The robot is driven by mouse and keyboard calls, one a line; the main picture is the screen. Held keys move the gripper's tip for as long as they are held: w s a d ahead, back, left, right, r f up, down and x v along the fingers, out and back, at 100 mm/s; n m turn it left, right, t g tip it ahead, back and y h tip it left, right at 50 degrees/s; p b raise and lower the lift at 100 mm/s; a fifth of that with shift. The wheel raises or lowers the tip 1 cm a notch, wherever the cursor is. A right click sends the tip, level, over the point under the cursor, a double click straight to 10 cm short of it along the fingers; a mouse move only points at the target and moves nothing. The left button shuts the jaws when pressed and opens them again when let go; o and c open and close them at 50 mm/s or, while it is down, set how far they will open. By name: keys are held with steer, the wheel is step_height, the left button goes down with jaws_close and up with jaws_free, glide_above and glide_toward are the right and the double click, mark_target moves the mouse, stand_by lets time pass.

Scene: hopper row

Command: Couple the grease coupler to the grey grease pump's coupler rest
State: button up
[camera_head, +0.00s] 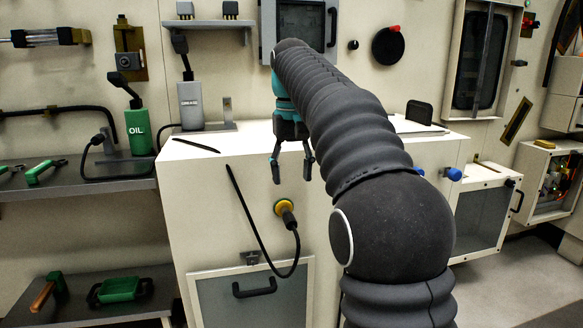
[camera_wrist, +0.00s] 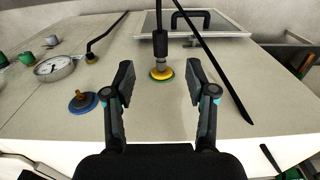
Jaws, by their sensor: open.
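The grease coupler (camera_head: 288,217) is a dark fitting on a black hose, seated on a yellow round port (camera_head: 281,205) on the front of the cream cabinet. In the wrist view the coupler (camera_wrist: 160,50) stands on the yellow port, beyond and between my fingertips. My gripper (camera_head: 292,177) is open and empty, just above the coupler in the head view. The grey grease pump (camera_head: 191,105), marked GREASE, stands on the cabinet top at left. A grey bracket beside it (camera_head: 227,112) appears to be its coupler rest, with nothing visible on it.
The green OIL pump (camera_head: 139,130) stands on the left shelf with its own hose. A blue port (camera_wrist: 82,104) and a gauge (camera_wrist: 55,68) are on the cabinet front. A handled door (camera_head: 255,287) lies below.

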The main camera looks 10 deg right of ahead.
mark_target(292, 220)
step_height(292, 220, down, 12)
steer(key=b, duration=0.3)
steer(key=shift+c, duration=0.2)
jaws_close()
stand_by(0.3)
